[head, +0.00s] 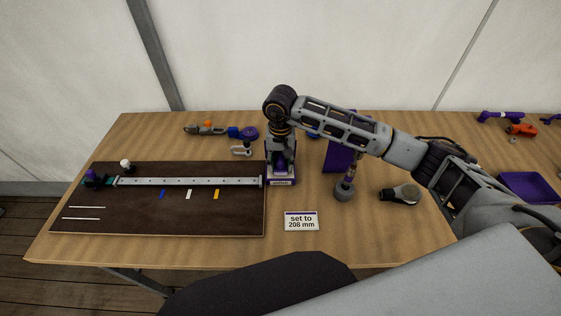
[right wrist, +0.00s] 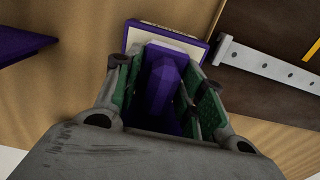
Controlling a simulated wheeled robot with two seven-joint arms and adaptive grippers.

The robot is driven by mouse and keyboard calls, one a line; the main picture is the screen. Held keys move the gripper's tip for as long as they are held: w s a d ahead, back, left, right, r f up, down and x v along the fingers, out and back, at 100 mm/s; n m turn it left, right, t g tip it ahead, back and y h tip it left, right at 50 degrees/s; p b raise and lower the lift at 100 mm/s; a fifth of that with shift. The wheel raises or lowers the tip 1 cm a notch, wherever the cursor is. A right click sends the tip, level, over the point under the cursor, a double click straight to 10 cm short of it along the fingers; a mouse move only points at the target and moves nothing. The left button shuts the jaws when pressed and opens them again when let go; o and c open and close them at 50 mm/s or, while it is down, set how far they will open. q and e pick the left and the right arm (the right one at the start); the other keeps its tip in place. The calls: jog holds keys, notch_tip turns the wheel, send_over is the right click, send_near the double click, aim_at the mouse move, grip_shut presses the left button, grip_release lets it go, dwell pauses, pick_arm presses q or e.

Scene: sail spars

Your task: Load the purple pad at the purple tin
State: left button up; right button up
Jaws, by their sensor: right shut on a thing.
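My right gripper (head: 281,160) points straight down over the back middle of the table. It is shut on the purple pad, whose purple body (right wrist: 160,88) shows between the green-lined fingers in the right wrist view. In the head view the pad (head: 281,165) is partly covered by the fingers. The purple tin (head: 281,182), with a pale label on its front, is right at the pad's lower end; its rim also shows in the right wrist view (right wrist: 133,42). I cannot tell whether the pad touches the tin's inside. My left gripper is not in view.
A dark board (head: 130,215) with a metal rule (head: 190,181) lies to the left. A "set to 208 mm" card (head: 301,221) lies in front. A purple upright panel (head: 340,155) and grey round-based stand (head: 344,191) are to the right, with a purple tray (head: 528,188) farther right.

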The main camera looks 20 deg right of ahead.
aim_at(281, 157)
jog(key=shift+f, duration=0.3)
dwell(0.5)
jog(key=shift+s+f+b, duration=0.25)
jog(key=shift+f+b, duration=0.1)
jog(key=shift+b, duration=0.1)
dwell(0.5)
jog(key=shift+r, duration=0.1)
jog(key=shift+w+r+p, duration=0.2)
jog(key=shift+r+p, duration=0.15)
jog(key=shift+r, duration=0.55)
jog(key=shift+r+p, duration=0.7)
jog(key=shift+r, duration=2)
jog(key=shift+s, duration=0.1)
